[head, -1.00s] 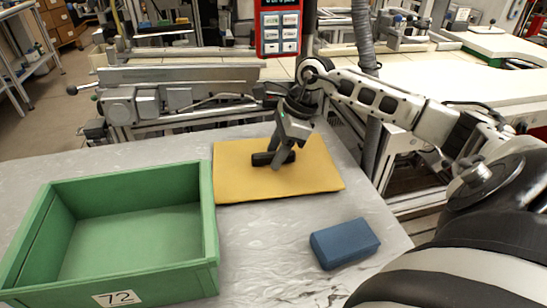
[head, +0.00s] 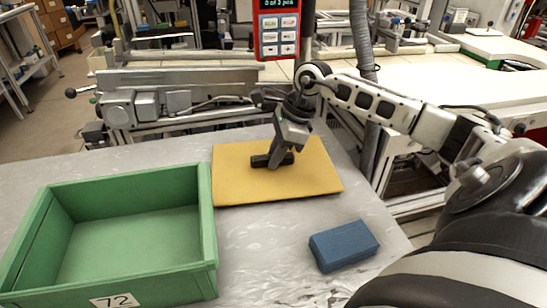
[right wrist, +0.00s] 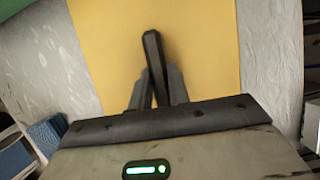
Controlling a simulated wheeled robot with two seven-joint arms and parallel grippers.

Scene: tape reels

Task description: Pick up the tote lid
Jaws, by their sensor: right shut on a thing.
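The tote lid (head: 310,182) is a flat yellow board with a short black bar handle (head: 260,161) in its middle. It lies flat on the grey table, behind and to the right of the green tote (head: 209,225). My right gripper (head: 277,160) comes down from above and is shut on the handle. In the right wrist view, the fingers (right wrist: 153,95) close in on both sides of the dark handle (right wrist: 151,48), with the yellow lid (right wrist: 205,50) below. The fingers hide part of the handle. My left gripper is not in view.
The open tote is empty and bears a "72" label (head: 115,301). A blue block (head: 344,246) lies on the table (head: 270,250) at the front right. Machine rails (head: 180,75) and a red-framed screen (head: 279,28) stand behind the table.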

